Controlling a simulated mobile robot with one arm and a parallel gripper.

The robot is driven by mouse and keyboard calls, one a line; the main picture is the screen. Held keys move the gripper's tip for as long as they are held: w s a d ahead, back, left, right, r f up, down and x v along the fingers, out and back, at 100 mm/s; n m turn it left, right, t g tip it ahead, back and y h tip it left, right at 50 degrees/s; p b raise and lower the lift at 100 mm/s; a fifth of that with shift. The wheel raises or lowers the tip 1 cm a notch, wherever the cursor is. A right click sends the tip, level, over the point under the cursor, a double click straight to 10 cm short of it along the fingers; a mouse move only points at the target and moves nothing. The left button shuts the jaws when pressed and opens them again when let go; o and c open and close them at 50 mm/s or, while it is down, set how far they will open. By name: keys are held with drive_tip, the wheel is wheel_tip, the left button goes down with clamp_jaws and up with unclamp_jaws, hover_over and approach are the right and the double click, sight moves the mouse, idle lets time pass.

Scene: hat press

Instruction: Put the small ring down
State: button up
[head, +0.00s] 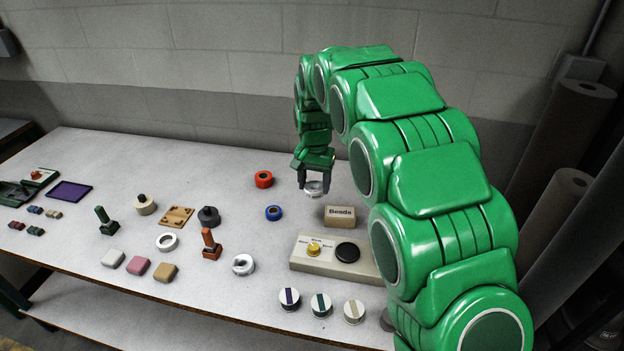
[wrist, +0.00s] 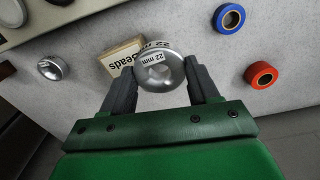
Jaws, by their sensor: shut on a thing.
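The small ring (wrist: 160,75) is a silver round piece with "22 mm" on its labels and a hollow in its middle. My gripper (wrist: 161,68) is shut on it, with one dark finger on each side. In the head view, my gripper (head: 314,181) points down over the back right part of the table, and the ring (head: 314,189) shows pale between its fingertips. The ring is at or just above the table top; I cannot tell whether it touches.
A "Beads" box (head: 340,216) stands just in front of the ring. A blue tape roll (head: 273,213) and a red one (head: 263,179) lie to its left. A beige press base (head: 312,266) is nearer the front. Bare table (head: 225,180) lies further left.

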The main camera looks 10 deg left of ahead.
sight(317, 193)
drive_tip(key=shift+s+d+r, duration=0.35)
drive_tip(key=shift+s, duration=0.25)
drive_tip(key=shift+s+d+r, duration=0.3)
drive_tip(key=shift+s, duration=0.3)
drive_tip(key=w+d+m, duration=0.1)
drive_tip(key=w+d, duration=0.6)
drive_tip(key=d, duration=0.4)
drive_tip(key=shift+w+a+f, duration=0.45)
drive_tip(key=shift+w+f, duration=1.05)
drive_tip(key=shift+w, duration=0.65)
drive_tip(key=shift+w+a+f, duration=0.45)
drive_tip(key=shift+w+f, duration=1.05)
drive_tip(key=shift+w, duration=0.65)
drive_tip(key=shift+w+a+f, duration=0.45)
drive_tip(key=shift+w+f, duration=1.05)
drive_tip(key=shift+w, duration=0.65)
drive_tip(key=shift+f, duration=0.1)
drive_tip(key=shift+w+f, duration=0.25)
drive_tip(key=shift+f, duration=1.5)
drive_tip(key=shift+f, duration=0.1)
